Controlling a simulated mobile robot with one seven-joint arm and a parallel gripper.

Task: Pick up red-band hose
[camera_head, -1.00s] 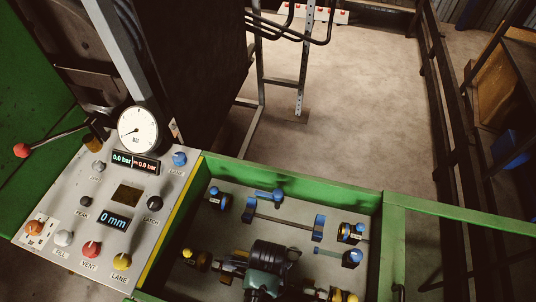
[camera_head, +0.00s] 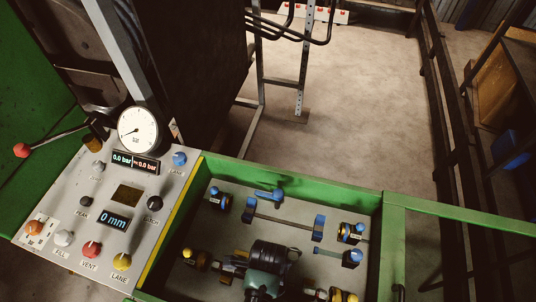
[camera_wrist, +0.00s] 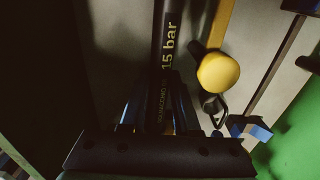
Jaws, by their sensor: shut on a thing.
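In the wrist view my gripper (camera_wrist: 160,112) is shut on a dark hose or tube (camera_wrist: 168,50) printed with yellow lettering, "15 bar". The piece runs away from me between the two fingers. No red band shows on it here, so I cannot tell whether it is the red-band hose. In the head view my dark wrist hangs over the green-walled bin (camera_head: 388,230) and hides the fingers and the held piece.
Beside the held piece is a yellow knob (camera_wrist: 218,72). Blue-knobbed fittings (camera_head: 319,228) lie in the bin's far half. A control panel with a gauge (camera_head: 138,131) stands at left. A rack (camera_head: 300,70) stands behind the bin.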

